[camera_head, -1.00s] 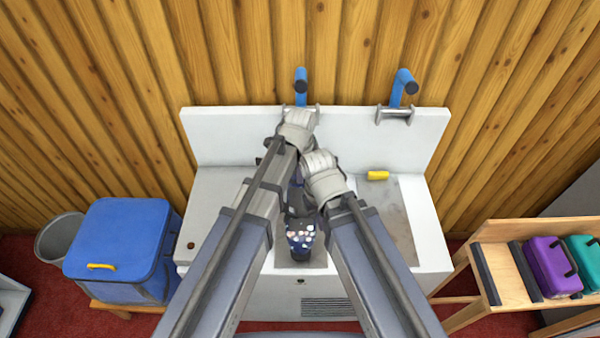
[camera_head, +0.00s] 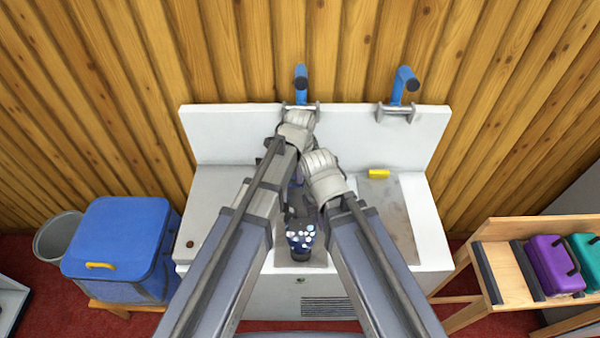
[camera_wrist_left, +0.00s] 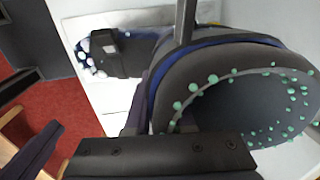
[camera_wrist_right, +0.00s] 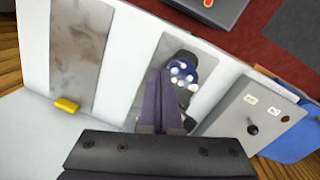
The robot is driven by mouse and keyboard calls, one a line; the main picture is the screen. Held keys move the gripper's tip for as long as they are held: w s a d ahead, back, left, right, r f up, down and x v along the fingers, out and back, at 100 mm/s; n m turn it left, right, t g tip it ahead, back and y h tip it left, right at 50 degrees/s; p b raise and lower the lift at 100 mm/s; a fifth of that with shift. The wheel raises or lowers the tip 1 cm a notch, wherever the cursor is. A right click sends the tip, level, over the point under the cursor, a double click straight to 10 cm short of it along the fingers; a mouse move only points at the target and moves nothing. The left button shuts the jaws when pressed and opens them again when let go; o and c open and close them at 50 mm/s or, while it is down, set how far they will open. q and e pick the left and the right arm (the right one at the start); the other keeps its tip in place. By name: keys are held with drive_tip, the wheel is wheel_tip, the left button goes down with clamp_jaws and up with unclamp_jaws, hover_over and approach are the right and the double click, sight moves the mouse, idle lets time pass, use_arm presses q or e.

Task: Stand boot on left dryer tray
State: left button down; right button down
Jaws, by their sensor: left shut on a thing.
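The boot is dark blue with white dots on its toe (camera_head: 300,240) and points toward me over the left dryer tray (camera_head: 285,256). The left wrist view shows its wide cuff (camera_wrist_left: 236,100) with a green-dotted lining and a dark strap (camera_wrist_left: 122,52) over the foot. My left gripper (camera_head: 297,178) is shut on the boot's upper part; my arms hide most of the shaft. The toe also shows in the right wrist view (camera_wrist_right: 184,72). My right gripper (camera_wrist_right: 165,78) is beside the boot with its fingers together. I cannot tell whether the sole touches the tray.
The white dryer (camera_head: 225,130) has two blue pipes (camera_head: 301,90) (camera_head: 404,82) at the back. A blue bin (camera_head: 120,240) stands left, a wooden rack (camera_head: 510,275) with purple and teal cases right.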

use_arm(q)
drive_tip(key=shift+f, duration=0.1)
drive_tip(key=c, duration=0.7)
unclamp_jaws()
drive_tip(key=r+p, duration=0.5)
drive_tip(key=s+r+p, duration=0.1)
drive_tip(key=r+p, duration=0.1)
drive_tip(key=r, duration=0.1)
drive_tip(key=shift+p, duration=0.3)
drive_tip(key=shift+f, duration=0.1)
